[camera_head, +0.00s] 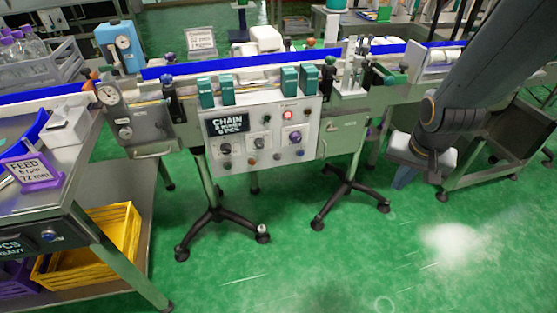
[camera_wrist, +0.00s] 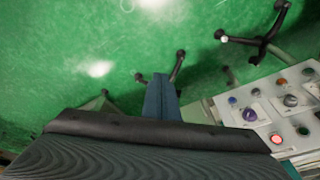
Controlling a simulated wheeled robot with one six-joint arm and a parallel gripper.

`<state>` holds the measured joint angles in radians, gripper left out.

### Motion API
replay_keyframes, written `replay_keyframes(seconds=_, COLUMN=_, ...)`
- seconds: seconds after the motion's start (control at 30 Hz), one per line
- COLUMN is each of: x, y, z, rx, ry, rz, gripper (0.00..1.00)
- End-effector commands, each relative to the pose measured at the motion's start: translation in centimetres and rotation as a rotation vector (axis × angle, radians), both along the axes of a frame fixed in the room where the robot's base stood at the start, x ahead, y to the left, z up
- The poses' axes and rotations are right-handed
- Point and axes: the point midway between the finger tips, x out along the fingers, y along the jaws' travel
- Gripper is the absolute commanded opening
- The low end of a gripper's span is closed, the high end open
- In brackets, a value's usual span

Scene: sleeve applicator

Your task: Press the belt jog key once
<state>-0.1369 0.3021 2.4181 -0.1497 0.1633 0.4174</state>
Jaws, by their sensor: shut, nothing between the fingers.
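A pale control panel (camera_head: 270,160) stands below the conveyor, with a dark display reading "CHAIN", a lit red lamp or button (camera_head: 288,114), and several small knobs and buttons. Labels are too small to read, so I cannot tell which control is the belt jog key. The wrist view shows the panel upside down (camera_wrist: 300,112) at lower right, with its lit red control (camera_wrist: 276,138) and a purple one (camera_wrist: 249,115). My gripper (camera_head: 402,180) is shut and empty, right of the panel and apart from it. Its blue fingers (camera_wrist: 161,95) point over the floor in the wrist view.
A conveyor with blue rails (camera_head: 240,64) runs behind the panel. Wheeled black stand feet (camera_head: 215,228) spread on the green floor below. A steel table (camera_head: 85,190) with a FEED sign and yellow crate (camera_head: 125,230) is at left. Open floor lies in front.

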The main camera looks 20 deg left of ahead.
Motion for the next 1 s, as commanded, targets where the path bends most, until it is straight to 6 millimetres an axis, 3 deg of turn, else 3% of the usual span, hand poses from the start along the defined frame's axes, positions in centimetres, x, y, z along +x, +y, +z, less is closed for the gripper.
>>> replay_keyframes(seconds=0.1, x=4.2, y=4.4, z=-3.9, rx=0.074, ry=-0.088, rz=-0.029, gripper=0.00)
replay_keyframes(seconds=0.3, x=8.7, y=13.3, z=-9.7, rx=0.285, ry=-0.199, rz=-0.074, gripper=0.00)
replay_keyframes(seconds=0.5, x=9.2, y=22.3, z=-15.1, rx=0.542, ry=-0.211, rz=-0.116, gripper=0.00)
replay_keyframes(seconds=0.6, x=8.4, y=25.5, z=-16.9, rx=0.647, ry=-0.189, rz=-0.132, gripper=0.00)
replay_keyframes(seconds=0.8, x=7.3, y=28.7, z=-18.5, rx=0.760, ry=-0.155, rz=-0.153, gripper=0.00)
replay_keyframes(seconds=1.0, x=7.2, y=29.1, z=-18.6, rx=0.777, ry=-0.151, rz=-0.157, gripper=0.00)
